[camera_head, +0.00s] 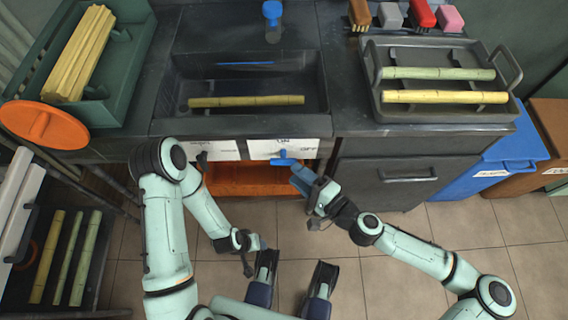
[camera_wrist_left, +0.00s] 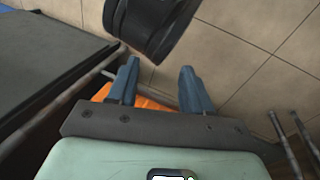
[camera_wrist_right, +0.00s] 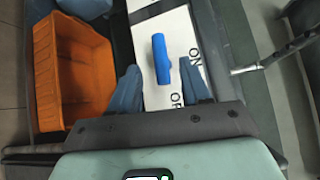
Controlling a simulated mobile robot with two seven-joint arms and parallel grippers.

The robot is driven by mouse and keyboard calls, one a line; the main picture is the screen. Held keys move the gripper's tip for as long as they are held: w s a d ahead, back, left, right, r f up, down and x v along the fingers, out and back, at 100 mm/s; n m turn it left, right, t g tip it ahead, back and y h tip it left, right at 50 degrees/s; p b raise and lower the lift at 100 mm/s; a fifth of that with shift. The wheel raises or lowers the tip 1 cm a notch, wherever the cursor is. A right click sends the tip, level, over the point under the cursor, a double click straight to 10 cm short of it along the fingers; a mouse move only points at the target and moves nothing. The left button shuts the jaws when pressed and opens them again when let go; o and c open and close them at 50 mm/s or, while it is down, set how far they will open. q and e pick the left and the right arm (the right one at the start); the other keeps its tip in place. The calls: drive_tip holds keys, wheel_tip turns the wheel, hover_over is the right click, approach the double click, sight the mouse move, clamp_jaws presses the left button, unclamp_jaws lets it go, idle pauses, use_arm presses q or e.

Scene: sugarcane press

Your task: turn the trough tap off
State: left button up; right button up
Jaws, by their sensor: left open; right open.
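The trough tap has a blue handle (camera_head: 284,159) in front of a white plate (camera_head: 262,148) marked ON and OFF, below the trough's front edge. In the right wrist view the blue handle (camera_wrist_right: 161,58) stands upright in the picture, with ON to its right and OFF below right. My right gripper (camera_head: 299,178) is open just to the right of and below the handle in the head view. In its wrist view its fingers (camera_wrist_right: 160,78) lie either side of the handle's lower end, and no contact shows. My left gripper (camera_head: 264,243) is low over the floor, open and empty (camera_wrist_left: 158,75).
The trough (camera_head: 240,120) holds a cane and a blue stick. An orange crate (camera_head: 240,180) sits under the counter, left of the tap in the right wrist view (camera_wrist_right: 75,70). A cane tray (camera_head: 440,110) is at right, a green crate (camera_head: 130,75) at left.

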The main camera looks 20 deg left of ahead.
sight(283, 164)
use_arm(q)
drive_tip(key=shift+w+a+f+b, duration=0.4)
drive_tip(key=shift+w+f, duration=0.2)
drive_tip(key=shift+w, duration=0.15)
use_arm(e)
drive_tip(key=x, duration=0.6)
clamp_jaws()
drive_tip(key=shift+s+r+p, duration=0.1)
drive_tip(key=shift+r+p, duration=0.05)
drive_tip(key=shift+p, duration=0.75)
drive_tip(key=shift+n+h, duration=0.3)
use_arm(q)
drive_tip(key=s+r, duration=0.1)
drive_tip(key=s+d+r, duration=0.1)
drive_tip(key=s, duration=0.1)
drive_tip(key=shift+d, duration=0.2)
